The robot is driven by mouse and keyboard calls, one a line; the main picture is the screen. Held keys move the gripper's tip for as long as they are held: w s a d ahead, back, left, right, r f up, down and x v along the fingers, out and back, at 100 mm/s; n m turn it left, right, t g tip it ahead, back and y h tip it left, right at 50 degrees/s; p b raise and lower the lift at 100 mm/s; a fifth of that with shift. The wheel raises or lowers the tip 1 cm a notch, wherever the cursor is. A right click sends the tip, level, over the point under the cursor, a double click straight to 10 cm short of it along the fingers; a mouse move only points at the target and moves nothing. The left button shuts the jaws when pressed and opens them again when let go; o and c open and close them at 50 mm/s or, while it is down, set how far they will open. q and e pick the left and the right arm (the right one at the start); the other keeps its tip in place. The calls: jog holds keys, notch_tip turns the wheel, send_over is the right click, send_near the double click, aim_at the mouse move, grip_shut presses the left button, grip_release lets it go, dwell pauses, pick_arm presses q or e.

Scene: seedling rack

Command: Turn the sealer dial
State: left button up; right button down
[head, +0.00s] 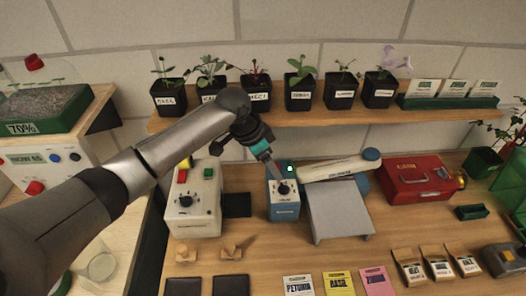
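The sealer is a blue control box (284,208) with a green light, beside a long pale arm (335,170) with a blue end. Its black dial (284,188) is on the front of the box. My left gripper (278,178) reaches down from the left, its narrow fingertips at the upper left edge of the dial. The fingers partly cover the dial and box top. I cannot tell whether they touch or grip the dial. My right gripper is out of view.
A white box (194,215) with its own dial and red and green buttons stands left of the sealer. A grey sloped plate (340,208) and a red cash box (418,180) are to the right. A shelf (330,120) with potted seedlings runs behind. Seed packets (338,284) lie in front.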

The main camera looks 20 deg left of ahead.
pick_arm(q)
jog(key=v, duration=0.5)
jog(key=shift+r, duration=0.1)
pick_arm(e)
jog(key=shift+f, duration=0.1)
